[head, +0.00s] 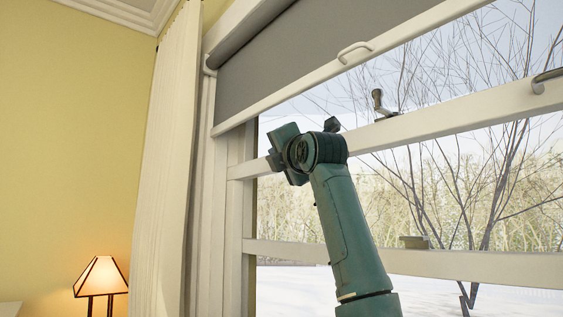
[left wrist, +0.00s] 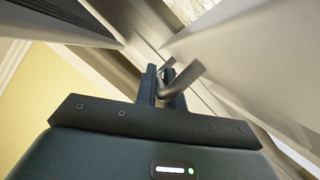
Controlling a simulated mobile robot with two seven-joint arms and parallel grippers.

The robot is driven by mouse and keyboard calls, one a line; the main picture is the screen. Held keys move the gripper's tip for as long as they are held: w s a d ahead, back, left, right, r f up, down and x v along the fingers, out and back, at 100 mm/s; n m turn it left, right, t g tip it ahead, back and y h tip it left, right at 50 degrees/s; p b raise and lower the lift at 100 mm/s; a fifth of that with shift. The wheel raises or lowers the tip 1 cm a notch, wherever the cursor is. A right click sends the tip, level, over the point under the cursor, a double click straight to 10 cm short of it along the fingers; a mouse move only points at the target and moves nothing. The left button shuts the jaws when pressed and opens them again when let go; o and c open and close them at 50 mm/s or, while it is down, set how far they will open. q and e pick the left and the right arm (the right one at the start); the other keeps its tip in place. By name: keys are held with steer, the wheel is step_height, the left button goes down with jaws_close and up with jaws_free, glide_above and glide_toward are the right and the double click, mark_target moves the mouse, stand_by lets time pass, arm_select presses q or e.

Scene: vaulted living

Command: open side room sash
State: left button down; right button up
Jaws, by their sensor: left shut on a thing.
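The window sash's pale rail (head: 440,122) runs across the head view, with a metal latch (head: 382,105) on it and a dark metal handle (head: 545,80) at the far right. My left gripper (head: 288,152) is at the left part of this rail, and its fingertips are mostly hidden by my wrist. In the left wrist view my left gripper (left wrist: 168,88) is shut on a bent grey metal handle (left wrist: 186,78) fixed to the pale frame. That handle is hidden in the head view. My right gripper is not in view.
A grey roller blind (head: 300,65) with a pale pull (head: 354,50) covers the upper window. A lower rail (head: 470,265) carries a small catch (head: 414,242). A white curtain (head: 170,160) hangs at the left, near a lit lamp (head: 101,277).

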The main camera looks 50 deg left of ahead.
arm_select(q)
steer(key=shift+r, duration=0.15)
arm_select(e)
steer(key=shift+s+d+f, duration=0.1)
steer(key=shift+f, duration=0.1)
arm_select(q)
steer(key=c, duration=1.5)
jaws_free()
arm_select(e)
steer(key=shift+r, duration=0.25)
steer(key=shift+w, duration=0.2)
